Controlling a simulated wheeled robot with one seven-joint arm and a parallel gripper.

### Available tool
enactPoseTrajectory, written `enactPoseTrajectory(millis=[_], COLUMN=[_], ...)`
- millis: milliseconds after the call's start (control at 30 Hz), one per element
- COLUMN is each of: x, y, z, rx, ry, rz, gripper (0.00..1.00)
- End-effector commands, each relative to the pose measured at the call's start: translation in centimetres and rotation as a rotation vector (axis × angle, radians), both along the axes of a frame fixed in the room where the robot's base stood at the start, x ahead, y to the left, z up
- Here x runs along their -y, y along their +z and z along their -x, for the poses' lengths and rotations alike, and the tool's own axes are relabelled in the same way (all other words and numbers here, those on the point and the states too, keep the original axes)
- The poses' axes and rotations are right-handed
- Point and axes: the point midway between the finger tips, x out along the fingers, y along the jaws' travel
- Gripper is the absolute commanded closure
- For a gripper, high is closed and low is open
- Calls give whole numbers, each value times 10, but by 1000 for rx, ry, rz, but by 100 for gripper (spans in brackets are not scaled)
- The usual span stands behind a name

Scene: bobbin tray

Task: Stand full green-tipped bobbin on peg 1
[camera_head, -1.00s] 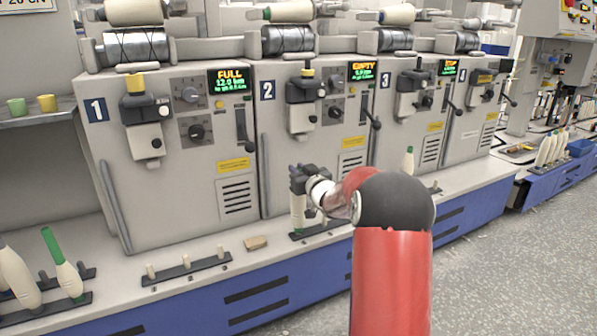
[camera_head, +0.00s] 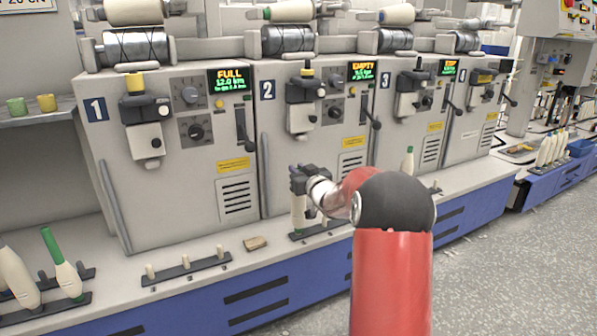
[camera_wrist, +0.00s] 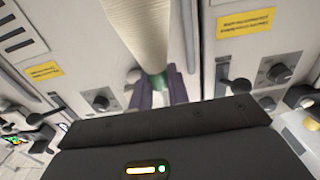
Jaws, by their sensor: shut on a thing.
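My gripper (camera_head: 299,184) is shut on a cream-wound bobbin (camera_head: 299,213) with a green tip, in front of unit 2. In the wrist view the jaws (camera_wrist: 158,88) close around the bobbin's green end, and its thick wound body (camera_wrist: 147,35) extends away from them. The bobbin hangs upright, tip up, over or on the dark peg bar (camera_head: 335,225) below unit 2; I cannot tell whether its foot touches. Another peg bar (camera_head: 165,277) with three bare pale pegs lies on the ledge below unit 1. No peg number is readable.
A bobbin with a long green tip (camera_head: 62,265) and a pale bobbin (camera_head: 17,275) stand at far left. A small tan block (camera_head: 255,243) lies on the ledge between the bars. Another green-tipped bobbin (camera_head: 408,163) stands further right. Unit housings rise close behind the ledge.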

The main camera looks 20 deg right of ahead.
Motion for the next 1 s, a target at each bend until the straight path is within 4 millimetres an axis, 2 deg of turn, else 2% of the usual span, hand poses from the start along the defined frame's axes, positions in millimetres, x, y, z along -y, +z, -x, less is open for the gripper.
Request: enactPoseTrajectory(millis=[467,500,567,867,1000], x=[0,0,0,0,1], y=[-10,-10,-10,-10,-10], z=[0,0,0,1,10], rx=[1,1,1,-1,0], ry=[0,0,0,0,-1], rz=[0,0,0,0,1], gripper=[100,82,74,74,74])
